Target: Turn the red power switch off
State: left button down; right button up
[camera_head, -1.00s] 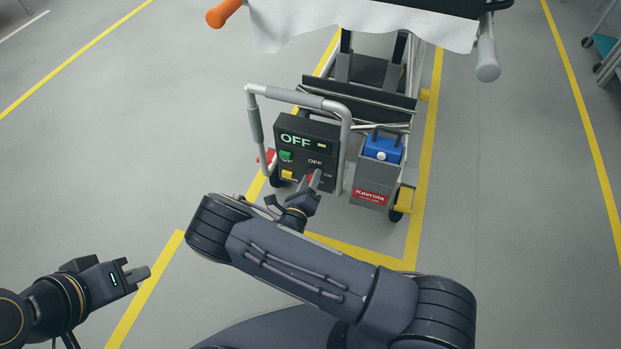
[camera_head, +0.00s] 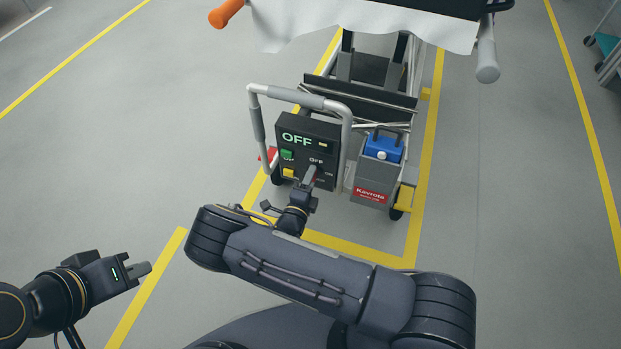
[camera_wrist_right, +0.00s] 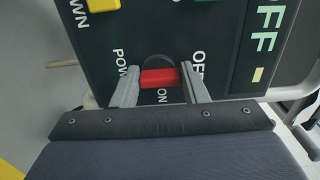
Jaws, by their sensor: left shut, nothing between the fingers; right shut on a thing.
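The red power switch (camera_wrist_right: 160,78) shows in the right wrist view as a short bar on a dark control panel (camera_head: 318,134). Its long side runs between my two right fingers, toward the OFF label. The ON label sits beside it. My right gripper (camera_head: 310,173) is shut on the switch; in the right wrist view its fingers (camera_wrist_right: 160,86) lie at the bar's two ends. In the head view the gripper mostly hides the switch. The panel's display (camera_head: 296,138) reads OFF in green. My left gripper (camera_head: 147,268) is shut and empty, low at the left, away from the panel.
A green button (camera_head: 287,154) and a yellow button (camera_head: 289,173) sit left of the switch. A grey tubular handle (camera_head: 300,97) frames the panel. A grey box with a blue top (camera_head: 383,148) stands to the right. Open floor lies left.

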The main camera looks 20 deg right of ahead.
dwell(0.5)
jog(key=o, duration=1)
jog(key=p+v, duration=0.1)
jog(key=v, duration=0.7)
jog(key=shift+w+p, duration=0.1)
jog(key=shift+p, duration=0.25)
